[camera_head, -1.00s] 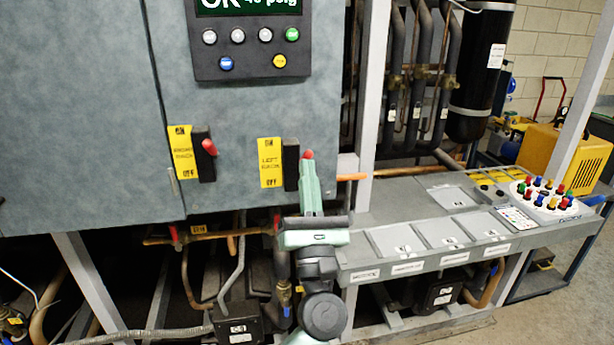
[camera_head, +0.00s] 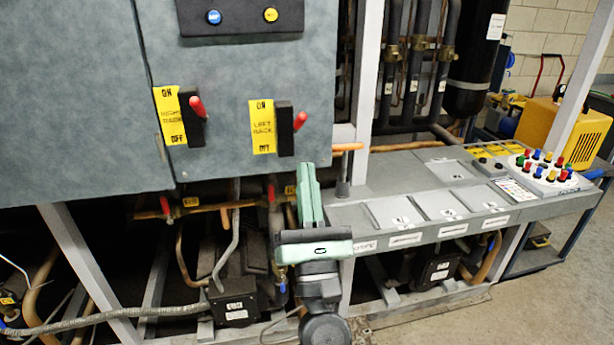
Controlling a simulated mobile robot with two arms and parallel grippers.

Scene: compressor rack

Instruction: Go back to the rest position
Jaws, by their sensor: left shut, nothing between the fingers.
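My left gripper (camera_head: 309,168) is green and black and shows in the head view below the grey cabinet. Its fingers are shut, point up and hold nothing. My right gripper is not in the picture.
The grey cabinet (camera_head: 90,100) fills the upper left. A grey ledge with several panels (camera_head: 440,205) runs to the right of my gripper. Pipes, a black box (camera_head: 233,302) and frame posts lie below the cabinet. Open floor (camera_head: 540,310) shows at the lower right.

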